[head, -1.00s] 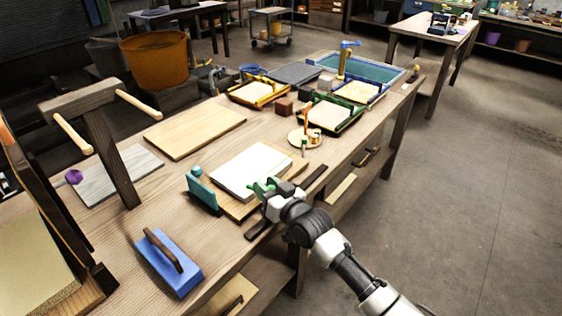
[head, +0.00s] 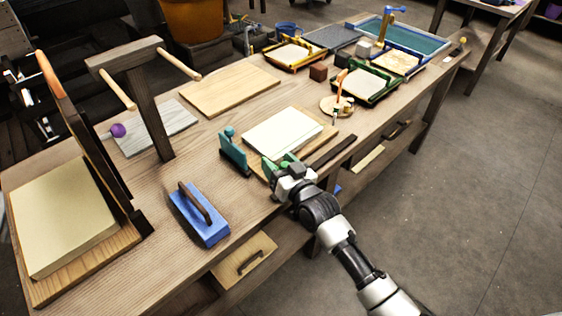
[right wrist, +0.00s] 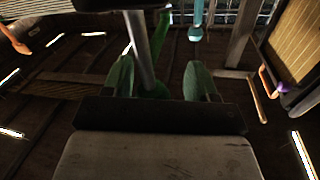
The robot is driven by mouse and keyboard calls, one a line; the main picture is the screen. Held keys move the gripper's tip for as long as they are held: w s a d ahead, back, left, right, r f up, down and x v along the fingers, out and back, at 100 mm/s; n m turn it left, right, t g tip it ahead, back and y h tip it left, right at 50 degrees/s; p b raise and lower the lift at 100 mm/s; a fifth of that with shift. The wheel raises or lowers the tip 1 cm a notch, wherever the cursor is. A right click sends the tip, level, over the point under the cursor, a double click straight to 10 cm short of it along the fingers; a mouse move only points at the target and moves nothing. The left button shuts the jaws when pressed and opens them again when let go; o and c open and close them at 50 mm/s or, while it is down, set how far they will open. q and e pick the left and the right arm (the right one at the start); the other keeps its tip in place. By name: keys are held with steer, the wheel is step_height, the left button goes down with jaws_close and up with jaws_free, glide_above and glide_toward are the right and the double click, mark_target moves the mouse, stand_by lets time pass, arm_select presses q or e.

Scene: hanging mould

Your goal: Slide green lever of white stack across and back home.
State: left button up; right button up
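The white stack (head: 275,134) lies on a wooden board on the bench in the head view. My right gripper (head: 279,164) is at its near edge, with green fingertips. In the right wrist view the two green fingers (right wrist: 160,82) stand apart. A grey rod (right wrist: 142,50) and a small green knob (right wrist: 157,91), seemingly the green lever, lie between them, with gaps showing at the sides. In the head view I cannot tell the lever from the fingers. My left gripper is not in view.
A teal upright piece (head: 233,154) stands left of the stack. A blue float (head: 200,216) lies nearer. A wooden post with pegs (head: 137,100) and a cream stack (head: 62,217) with an orange-tipped frame stand left. Framed moulds (head: 364,84) fill the far end.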

steer(key=shift+d, duration=0.1)
steer(key=shift+s+d, duration=0.1)
steer(key=shift+s, duration=0.05)
steer(key=v, duration=1)
steer(key=shift+s, duration=0.2)
steer(key=shift+r, duration=0.1)
steer(key=x, duration=1.1)
steer(key=shift+w+d+r+p, duration=0.1)
steer(key=shift+d+p, duration=0.25)
steer(key=shift+c, duration=0.3)
jaws_close()
